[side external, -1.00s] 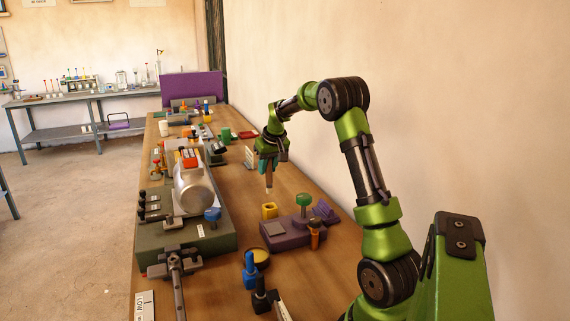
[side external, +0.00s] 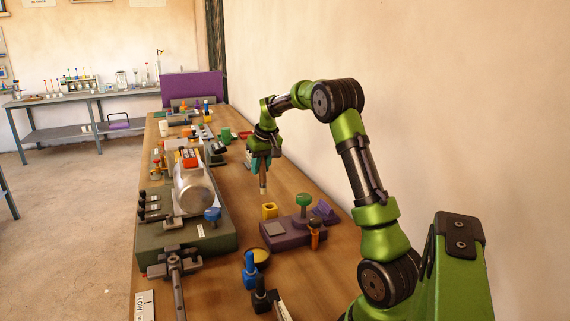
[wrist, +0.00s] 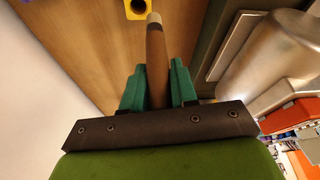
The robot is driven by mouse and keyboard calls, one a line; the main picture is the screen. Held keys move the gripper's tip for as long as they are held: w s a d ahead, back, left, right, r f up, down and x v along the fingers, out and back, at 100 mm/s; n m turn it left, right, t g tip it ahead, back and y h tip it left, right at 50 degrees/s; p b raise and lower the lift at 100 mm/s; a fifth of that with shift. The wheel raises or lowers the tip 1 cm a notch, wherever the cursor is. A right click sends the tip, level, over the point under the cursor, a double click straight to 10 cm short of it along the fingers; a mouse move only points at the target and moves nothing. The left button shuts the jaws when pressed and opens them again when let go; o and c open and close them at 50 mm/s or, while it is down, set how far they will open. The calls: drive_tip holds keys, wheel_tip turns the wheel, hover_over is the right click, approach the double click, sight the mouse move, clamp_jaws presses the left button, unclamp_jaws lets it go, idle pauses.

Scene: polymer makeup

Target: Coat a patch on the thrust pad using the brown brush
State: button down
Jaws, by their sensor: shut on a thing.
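My gripper (side external: 260,163) has teal fingers shut on the brown brush (side external: 263,179), which hangs upright with its pale tip down, above the table and apart from it. In the wrist view the brush (wrist: 156,62) stands out between the fingers (wrist: 158,88), tip toward the yellow block. A flat grey square pad (side external: 274,229) lies on a purple block (side external: 285,242), nearer the camera than the brush; I cannot tell for sure that it is the thrust pad. A round dish with yellowish contents (side external: 258,255) sits in front of the purple block.
A yellow block with a hole (side external: 269,210) stands near the brush tip; it also shows in the wrist view (wrist: 137,8). Green (side external: 304,201) and orange (side external: 315,235) knobs rise from the purple block. A large machine with a silver cylinder (side external: 194,188) stands left.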

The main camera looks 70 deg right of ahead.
drive_tip(key=s+a+f+g+y, duration=0.1)
drive_tip(key=s+a+f, duration=0.15)
drive_tip(key=a, duration=0.55)
drive_tip(key=s+a+f+g+y, duration=0.1)
drive_tip(key=s+a, duration=0.2)
drive_tip(key=a, duration=0.6)
drive_tip(key=shift+m, duration=0.3)
drive_tip(key=shift+w+d+f, duration=0.15)
drive_tip(key=shift+f, duration=1.1)
drive_tip(key=shift+w+d+f, duration=0.1)
drive_tip(key=shift+d+f, duration=0.05)
drive_tip(key=shift+f, duration=1.1)
drive_tip(key=shift+f, duration=0.55)
wheel_tip(320, 180, up, 7)
